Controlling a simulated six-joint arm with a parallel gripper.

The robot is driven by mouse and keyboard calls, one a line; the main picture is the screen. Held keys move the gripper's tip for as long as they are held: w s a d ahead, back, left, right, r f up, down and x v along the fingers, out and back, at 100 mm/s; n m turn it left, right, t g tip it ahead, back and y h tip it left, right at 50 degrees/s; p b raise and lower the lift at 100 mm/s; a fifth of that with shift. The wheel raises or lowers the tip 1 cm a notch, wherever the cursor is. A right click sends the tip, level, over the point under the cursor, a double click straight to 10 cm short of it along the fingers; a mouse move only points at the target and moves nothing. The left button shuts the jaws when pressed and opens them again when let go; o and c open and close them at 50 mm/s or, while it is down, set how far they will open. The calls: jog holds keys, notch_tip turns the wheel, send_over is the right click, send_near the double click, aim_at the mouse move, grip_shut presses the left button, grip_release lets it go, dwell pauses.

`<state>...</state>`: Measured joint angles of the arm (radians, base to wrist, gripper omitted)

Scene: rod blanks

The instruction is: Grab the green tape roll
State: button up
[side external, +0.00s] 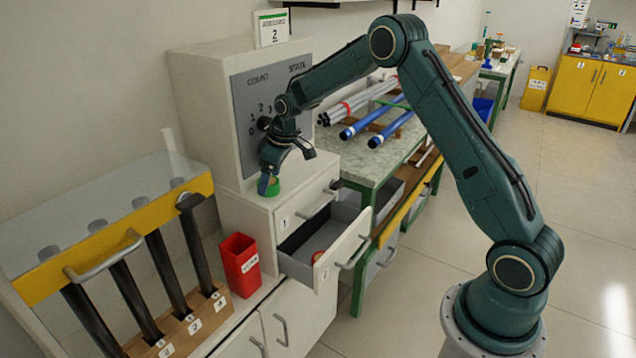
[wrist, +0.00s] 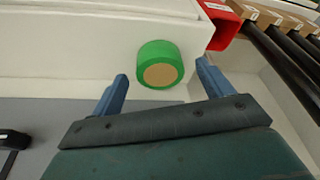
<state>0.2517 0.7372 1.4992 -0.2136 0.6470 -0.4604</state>
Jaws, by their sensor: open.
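The green tape roll (wrist: 160,52) stands on the white cabinet ledge in the wrist view, with a tan round face toward the camera. It also shows in the side view (side external: 273,187), partly covered by a finger. My gripper (wrist: 160,85) is open and empty, its two blue fingers apart, with the roll just beyond and between the fingertips. In the side view my gripper (side external: 288,168) hangs low in front of the grey panel, one finger overlapping the roll. I cannot tell whether that finger touches it.
A red bin (side external: 240,264) stands below and left of the ledge; it is at the top right of the wrist view. An open drawer (side external: 335,248) juts out below the ledge. A rack with dark rods (side external: 130,295) is at left. The grey panel (side external: 262,105) rises behind my gripper.

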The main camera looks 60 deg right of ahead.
jog(key=shift+w+f, duration=0.2)
jog(key=shift+f, duration=0.35)
jog(key=c, duration=1.1)
